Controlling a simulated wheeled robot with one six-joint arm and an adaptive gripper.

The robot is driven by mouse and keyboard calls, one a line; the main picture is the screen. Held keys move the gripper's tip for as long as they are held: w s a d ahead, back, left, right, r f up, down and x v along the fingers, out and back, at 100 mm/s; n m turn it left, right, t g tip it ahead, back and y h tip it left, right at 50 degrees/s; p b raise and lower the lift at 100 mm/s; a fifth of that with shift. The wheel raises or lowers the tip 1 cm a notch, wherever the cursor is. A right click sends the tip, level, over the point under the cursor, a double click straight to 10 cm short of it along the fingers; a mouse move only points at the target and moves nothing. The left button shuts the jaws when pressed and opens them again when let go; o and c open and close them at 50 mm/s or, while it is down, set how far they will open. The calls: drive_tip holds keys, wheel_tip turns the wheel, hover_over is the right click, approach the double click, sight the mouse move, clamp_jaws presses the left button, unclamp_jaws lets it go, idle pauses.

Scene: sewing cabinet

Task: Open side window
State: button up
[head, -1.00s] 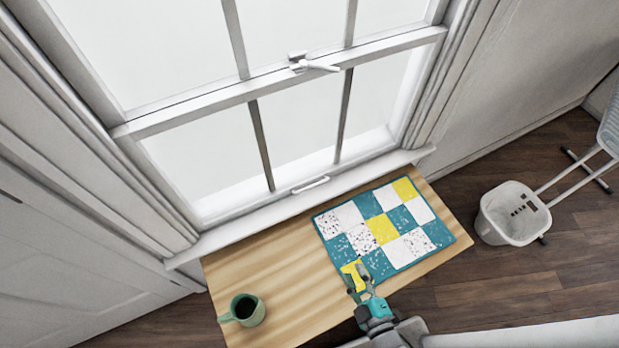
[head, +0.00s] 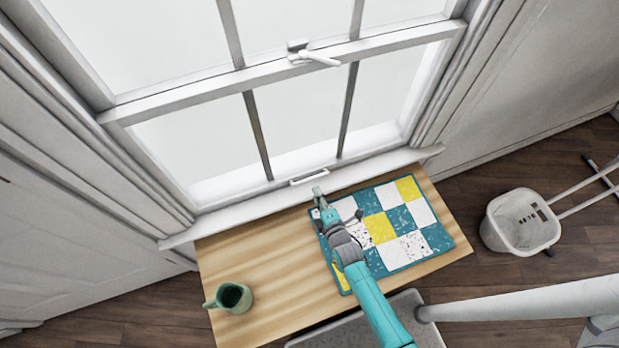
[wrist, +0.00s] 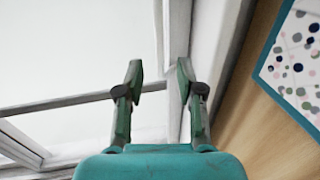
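The window has a white lower sash (head: 215,190) with grey bars, shut down against the sill. A white pull handle (head: 308,176) sits low on that sash, and a white latch lever (head: 316,57) is on the middle rail. My gripper (head: 318,194) is over the far edge of the table, just in front of and below the pull handle, apart from it as far as I can tell. In the wrist view my gripper (wrist: 158,75) has its two fingers spread with nothing held. The window glass and white frame lie beyond the fingers; I cannot make out the handle there.
A wooden table (head: 270,270) stands under the window sill (head: 225,227). A patchwork mat (head: 395,228) lies on it, partly under my arm. A green mug (head: 232,297) stands at the table's front left. A white bin (head: 520,222) is on the floor at right.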

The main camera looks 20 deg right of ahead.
sight(310, 179)
drive_tip(key=x, duration=0.8)
clamp_jaws()
